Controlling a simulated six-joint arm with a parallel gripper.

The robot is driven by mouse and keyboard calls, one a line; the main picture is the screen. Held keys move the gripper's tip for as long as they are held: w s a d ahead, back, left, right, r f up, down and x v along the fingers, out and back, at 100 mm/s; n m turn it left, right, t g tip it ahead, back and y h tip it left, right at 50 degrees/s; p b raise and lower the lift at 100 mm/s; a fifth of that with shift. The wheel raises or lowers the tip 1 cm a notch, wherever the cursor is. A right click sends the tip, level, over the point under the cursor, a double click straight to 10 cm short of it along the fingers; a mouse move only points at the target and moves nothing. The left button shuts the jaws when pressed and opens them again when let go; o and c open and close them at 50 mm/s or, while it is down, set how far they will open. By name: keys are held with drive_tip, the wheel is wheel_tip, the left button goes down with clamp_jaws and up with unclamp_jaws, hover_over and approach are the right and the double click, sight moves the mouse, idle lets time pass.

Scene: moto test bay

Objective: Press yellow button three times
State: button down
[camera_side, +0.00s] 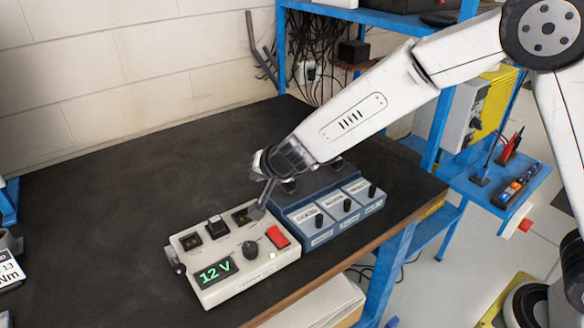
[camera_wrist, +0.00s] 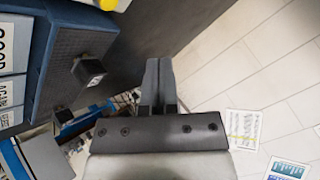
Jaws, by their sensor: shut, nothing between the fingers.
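The beige control box (camera_side: 236,285) stands on the black bench top in the side view, with a green 12 V display (camera_side: 215,271), a black knob (camera_side: 250,249), a red switch (camera_side: 277,237) and dark square controls along its back. My gripper (camera_side: 258,211) is shut and empty, pointing down at the back right part of this box. I cannot tell whether the tips touch it. In the wrist view my shut fingers (camera_wrist: 158,64) point up the picture. A yellow rounded piece (camera_wrist: 110,4) is cut off at the top edge. No yellow button shows in the side view; my gripper may hide it.
A blue box with labels and black knobs (camera_side: 334,228) stands close on the right of the beige box. The bench's front edge runs near both. A blue side shelf (camera_side: 510,195) holds small tools.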

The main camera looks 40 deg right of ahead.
drive_tip(key=shift+f, duration=2.8)
drive_tip(key=shift+f, duration=0.85)
idle(1.2)
drive_tip(key=shift+r, duration=0.8)
drive_tip(key=shift+r, duration=0.1)
idle(0.3)
drive_tip(key=shift+r, duration=2.45)
